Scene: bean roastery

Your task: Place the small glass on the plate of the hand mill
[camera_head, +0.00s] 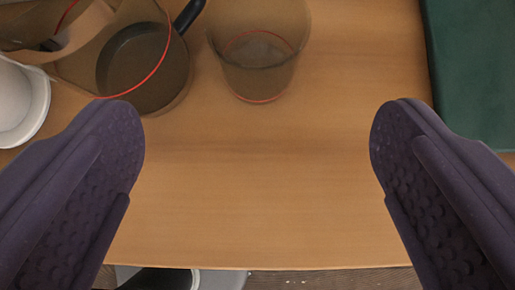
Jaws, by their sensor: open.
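A small clear glass (260,72), tinted brownish with a red line near its base, stands on the wooden table at the top middle. My gripper (256,125) is open, with its two dark purple fingers wide apart on the left and right of the picture. Nothing is between the fingers but bare table in view; the glass shows beyond the fingertips, between them from left to right. The glass's top is partly cut by the upper picture edge. I cannot make out the hand mill or its plate for certain.
A larger see-through vessel with a red line (85,65) and a dark round pan-like thing with a black handle (145,65) overlap at upper left. A white dish (25,100) is at the left edge. A green surface (475,75) lies at right. The table's middle (255,190) is clear to its edge.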

